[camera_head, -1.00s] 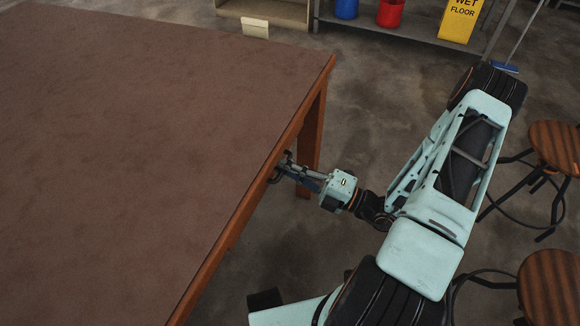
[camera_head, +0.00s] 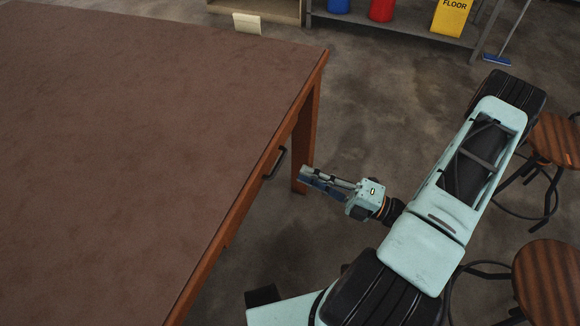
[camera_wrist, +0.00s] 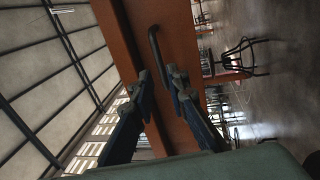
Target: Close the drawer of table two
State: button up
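The table (camera_head: 130,130) has a dark brown top and a reddish-brown wooden edge; it fills the left of the head view. A dark drawer handle (camera_head: 276,163) sticks out just past its right edge, with no drawer body seen protruding beyond the top. In the wrist view the handle (camera_wrist: 155,55) stands on a brown wooden front (camera_wrist: 180,35), ahead of the fingers. My gripper (camera_head: 302,176) is right of the handle, apart from it and empty. In the wrist view its two fingers (camera_wrist: 157,77) show a narrow gap between the tips. The drawer's inside is hidden.
Two wooden stools (camera_head: 556,140) (camera_head: 548,283) stand at the right, close to my arm. A shelf (camera_head: 400,30) with a blue container, a red container (camera_head: 382,9) and a yellow wet-floor sign (camera_head: 452,16) is at the back. The floor between is clear.

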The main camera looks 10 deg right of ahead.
jog(key=shift+v, duration=1.65)
